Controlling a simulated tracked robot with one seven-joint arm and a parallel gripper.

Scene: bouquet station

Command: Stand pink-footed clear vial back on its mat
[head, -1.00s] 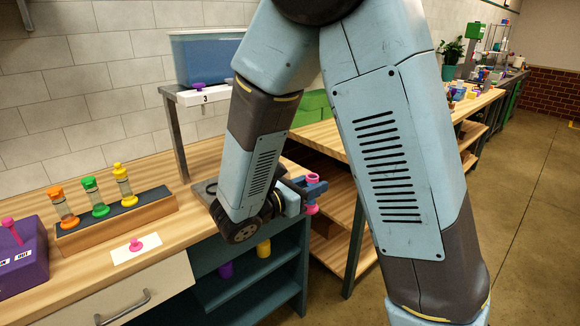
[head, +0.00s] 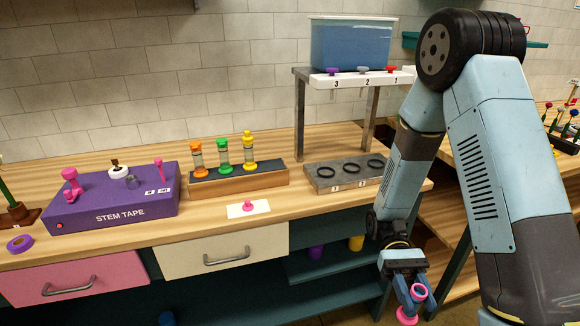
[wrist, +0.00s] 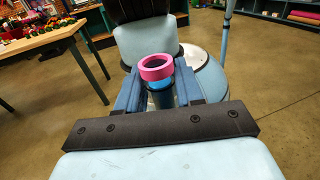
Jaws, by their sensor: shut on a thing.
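My gripper (head: 412,282) is shut on the pink-footed clear vial (head: 418,292), low at the right, in front of the bench. The vial's pink rim and pink foot show beyond the fingers; most of its clear body is hidden. In the wrist view, the pink ring end (wrist: 158,68) sits between the two blue fingers (wrist: 158,92), facing the camera. A white mat (head: 234,211) lies on the bench near its front edge, left of my gripper.
A wooden rack (head: 240,183) behind the mat holds orange, green and yellow vials. A purple stem tape box (head: 115,203) stands left. A grey ringed holder (head: 335,176) and a raised water tank (head: 350,45) stand right. Open shelves with cups lie below the bench.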

